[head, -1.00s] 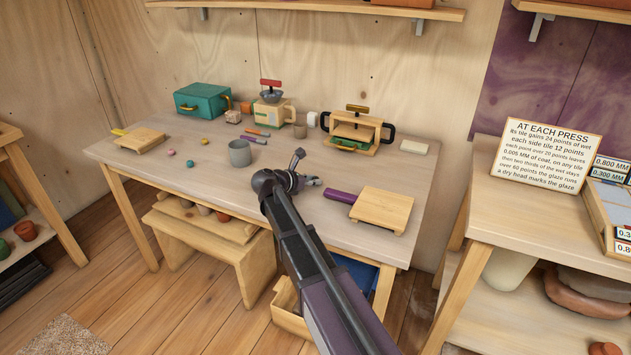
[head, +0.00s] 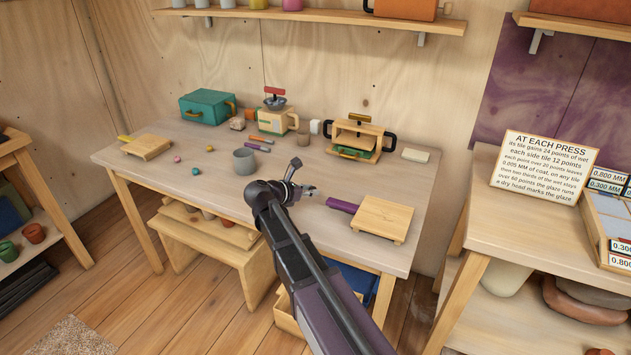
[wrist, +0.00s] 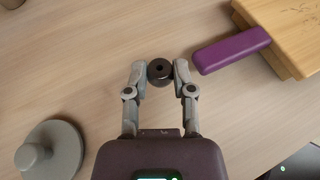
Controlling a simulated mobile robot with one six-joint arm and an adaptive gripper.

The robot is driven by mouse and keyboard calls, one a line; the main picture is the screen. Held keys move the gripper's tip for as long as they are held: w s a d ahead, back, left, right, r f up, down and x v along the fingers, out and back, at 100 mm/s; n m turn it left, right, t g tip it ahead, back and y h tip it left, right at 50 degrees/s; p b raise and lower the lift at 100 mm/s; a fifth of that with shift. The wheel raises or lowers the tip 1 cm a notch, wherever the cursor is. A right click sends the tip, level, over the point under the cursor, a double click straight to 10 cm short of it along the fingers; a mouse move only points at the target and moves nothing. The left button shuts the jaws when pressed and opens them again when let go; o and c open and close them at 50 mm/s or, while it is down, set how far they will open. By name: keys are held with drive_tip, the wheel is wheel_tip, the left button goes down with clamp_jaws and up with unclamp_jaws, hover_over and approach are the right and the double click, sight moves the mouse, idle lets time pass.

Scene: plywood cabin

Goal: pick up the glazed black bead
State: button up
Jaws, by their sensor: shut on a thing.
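The glazed black bead (wrist: 159,71) is a small dark round thing with a hole, between the fingertips in the wrist view. My gripper (wrist: 160,74) has both grey fingertips against its sides and is shut on it. In the head view my gripper (head: 308,190) is over the front middle of the table, left of a purple-handled board; my arm hides part of it and I cannot make out the bead there. I cannot tell whether the bead is clear of the tabletop.
The wooden board (head: 384,218) with its purple handle (wrist: 233,49) lies close on the right. A grey cup (head: 244,160) stands to the left. A round grey knobbed thing (wrist: 65,150) is at lower left in the wrist view. Small coloured beads (head: 178,159) lie farther left.

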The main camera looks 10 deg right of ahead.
drive_tip(key=s+a, duration=0.1)
drive_tip(key=s, duration=0.2)
drive_tip(key=s+a, duration=0.2)
drive_tip(key=s, duration=0.1)
drive_tip(key=s+a+r, duration=0.1)
drive_tip(key=s, duration=0.1)
drive_tip(key=shift+s+a+p, duration=0.15)
drive_tip(key=shift+s+p, duration=0.25)
